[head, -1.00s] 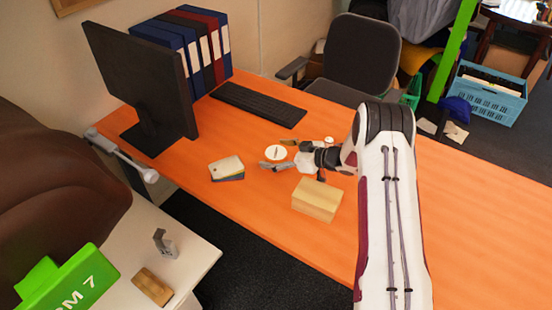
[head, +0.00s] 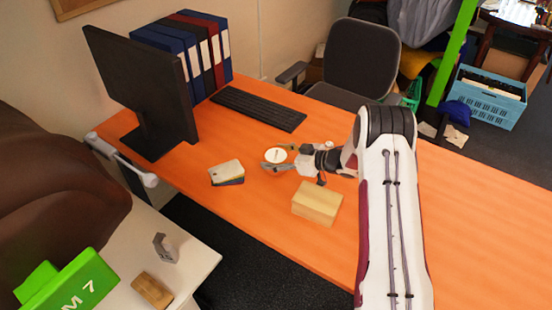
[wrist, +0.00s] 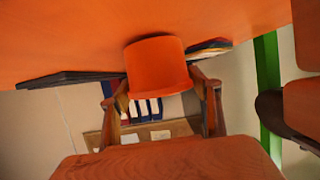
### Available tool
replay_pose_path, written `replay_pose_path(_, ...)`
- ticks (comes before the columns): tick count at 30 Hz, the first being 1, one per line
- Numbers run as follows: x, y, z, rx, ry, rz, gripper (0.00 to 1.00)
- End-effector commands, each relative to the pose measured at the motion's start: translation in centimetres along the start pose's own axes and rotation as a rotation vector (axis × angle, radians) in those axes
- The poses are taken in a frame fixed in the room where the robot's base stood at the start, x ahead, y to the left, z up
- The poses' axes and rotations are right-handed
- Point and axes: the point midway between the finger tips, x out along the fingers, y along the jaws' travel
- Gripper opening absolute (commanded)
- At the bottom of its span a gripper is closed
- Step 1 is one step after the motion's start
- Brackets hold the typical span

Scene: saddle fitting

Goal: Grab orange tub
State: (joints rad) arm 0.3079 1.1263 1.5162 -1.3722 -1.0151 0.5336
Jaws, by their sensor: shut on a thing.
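The orange tub (wrist: 157,62) shows large in the wrist view, between the two fingers of my gripper (wrist: 160,88). In the head view its round pale top (head: 275,155) shows against the orange desk, with a gripper finger on each side. My gripper (head: 276,158) is shut on the tub. The tub's orange side blends with the desk in the head view, so I cannot tell whether it still touches the desk.
A wooden block (head: 317,203) lies near the desk's front edge, close to my wrist. A small stack of cards or pads (head: 226,172) lies left of the tub. The monitor (head: 150,85), keyboard (head: 258,108) and binders (head: 205,50) stand farther back. The right of the desk is clear.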

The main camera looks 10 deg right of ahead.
Motion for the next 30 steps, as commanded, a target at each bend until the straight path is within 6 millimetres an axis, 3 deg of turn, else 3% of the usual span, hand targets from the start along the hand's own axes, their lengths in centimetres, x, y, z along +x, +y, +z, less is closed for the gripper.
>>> replay_pose_path(21, -3.1, 0.1, -7.7, -0.004, 0.002, 0.002, 0.33)
replay_pose_path(30, -3.6, 0.0, -8.7, -0.001, 0.001, 0.0, 0.33)
